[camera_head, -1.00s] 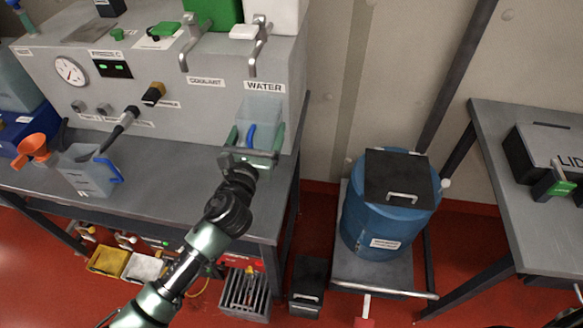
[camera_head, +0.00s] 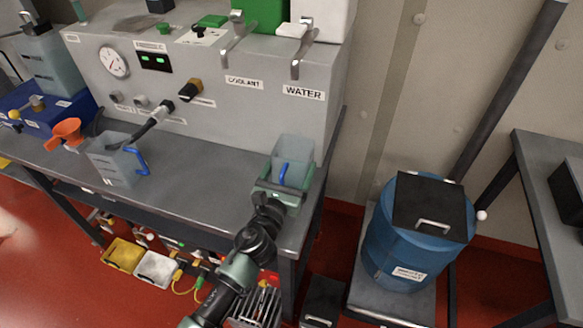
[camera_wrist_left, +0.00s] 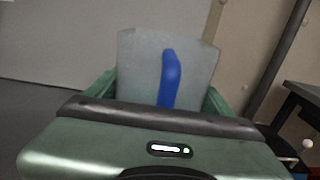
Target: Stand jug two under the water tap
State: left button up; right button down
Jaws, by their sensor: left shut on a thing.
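A clear, pale jug (camera_head: 295,150) with a blue handle is upright in my left gripper (camera_head: 284,190), at the right end of the bench. The gripper's green fingers are shut around its sides; the handle faces my wrist in the left wrist view (camera_wrist_left: 169,80). The jug's base is hidden, so I cannot tell whether it touches the bench. The water tap (camera_head: 296,68) is above and behind the jug, over the WATER label (camera_head: 303,92). A second jug (camera_head: 112,165) with a blue handle stands on the left of the bench; its marking is too small to read. My right gripper is out of view.
The coolant tap (camera_head: 226,52) is left of the water tap. A hose and an orange funnel (camera_head: 66,132) are by the second jug. The bench (camera_head: 210,200) between the jugs is clear. A blue drum (camera_head: 405,235) stands on the floor at the right.

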pick_arm(q)
jog(key=shift+f, duration=0.1)
jog(key=o, duration=1.8)
jog(key=shift+c, duration=0.2)
jog(key=shift+r, duration=0.35)
jog(key=v, duration=0.7)
jog(key=b+v, duration=0.1)
jog(key=v, duration=0.3)
jog(key=shift+f, duration=0.25)
jog(key=shift+s+a+r, duration=0.15)
jog(key=shift+s, duration=0.4)
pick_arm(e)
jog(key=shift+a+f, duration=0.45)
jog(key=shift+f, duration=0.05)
